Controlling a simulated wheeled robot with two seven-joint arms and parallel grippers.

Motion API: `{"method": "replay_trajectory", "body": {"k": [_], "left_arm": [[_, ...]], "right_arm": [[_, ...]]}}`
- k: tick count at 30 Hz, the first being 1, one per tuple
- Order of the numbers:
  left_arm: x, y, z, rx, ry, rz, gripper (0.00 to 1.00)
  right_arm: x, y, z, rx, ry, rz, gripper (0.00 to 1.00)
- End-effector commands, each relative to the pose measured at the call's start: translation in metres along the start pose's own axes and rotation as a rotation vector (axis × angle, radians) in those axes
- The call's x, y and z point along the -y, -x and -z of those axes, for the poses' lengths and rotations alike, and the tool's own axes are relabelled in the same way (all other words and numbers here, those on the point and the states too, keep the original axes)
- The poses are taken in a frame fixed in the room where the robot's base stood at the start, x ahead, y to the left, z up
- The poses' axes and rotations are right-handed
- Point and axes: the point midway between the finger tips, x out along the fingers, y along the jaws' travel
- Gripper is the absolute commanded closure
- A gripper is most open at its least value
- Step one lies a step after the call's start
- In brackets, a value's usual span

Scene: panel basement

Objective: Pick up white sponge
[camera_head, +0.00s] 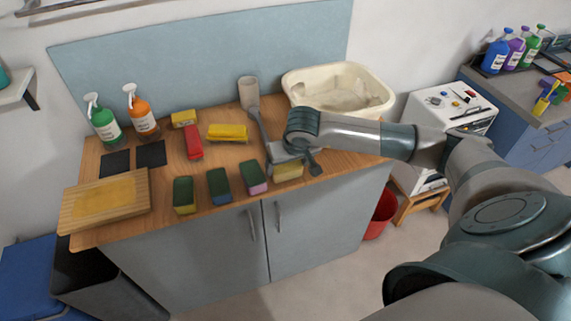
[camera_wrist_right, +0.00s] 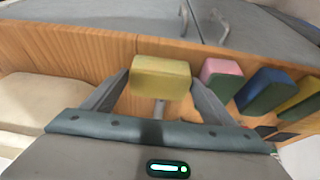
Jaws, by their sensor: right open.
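A pale yellow, cream-toned sponge (camera_head: 289,171) lies at the front edge of the wooden counter, last in a row of sponges. No sponge looks plainly white. My right gripper (camera_head: 293,162) is open above it, its fingers on either side. In the right wrist view the same sponge (camera_wrist_right: 160,78) sits between the fingertips of the right gripper (camera_wrist_right: 160,84). Small gaps seem to remain, and whether a finger touches it is unclear. My left gripper is not in view.
Left of it stand pink-green (camera_head: 253,177), blue-green (camera_head: 219,185) and yellow-green (camera_head: 185,194) sponges. A cutting board (camera_head: 140,194) lies at left.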

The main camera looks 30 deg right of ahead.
Motion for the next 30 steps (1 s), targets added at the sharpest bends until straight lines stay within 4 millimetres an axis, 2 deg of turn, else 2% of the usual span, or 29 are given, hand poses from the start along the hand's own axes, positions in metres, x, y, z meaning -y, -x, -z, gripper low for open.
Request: {"method": "replay_trajectory", "body": {"k": [1, 6, 20, 21, 24, 28, 30], "left_arm": [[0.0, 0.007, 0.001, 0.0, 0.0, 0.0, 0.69], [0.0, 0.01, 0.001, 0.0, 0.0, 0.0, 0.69], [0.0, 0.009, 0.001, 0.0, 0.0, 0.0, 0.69], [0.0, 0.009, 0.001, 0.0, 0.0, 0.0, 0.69], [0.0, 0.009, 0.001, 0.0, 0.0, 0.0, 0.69], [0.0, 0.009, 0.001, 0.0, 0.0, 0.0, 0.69], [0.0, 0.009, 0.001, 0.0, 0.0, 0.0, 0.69]], "right_arm": [[0.0, -0.004, 0.001, 0.002, -0.002, 0.0, 0.21], [0.0, -0.018, 0.001, 0.0, -0.001, 0.001, 0.21], [0.0, -0.02, 0.001, -0.001, 0.0, 0.0, 0.21], [0.0, -0.02, 0.001, -0.001, -0.001, 0.0, 0.23], [0.0, -0.02, 0.001, -0.001, -0.001, 0.0, 0.47], [0.0, -0.02, 0.001, -0.001, -0.001, 0.0, 0.47], [0.0, -0.02, 0.001, -0.001, -0.001, 0.0, 0.51]]}}
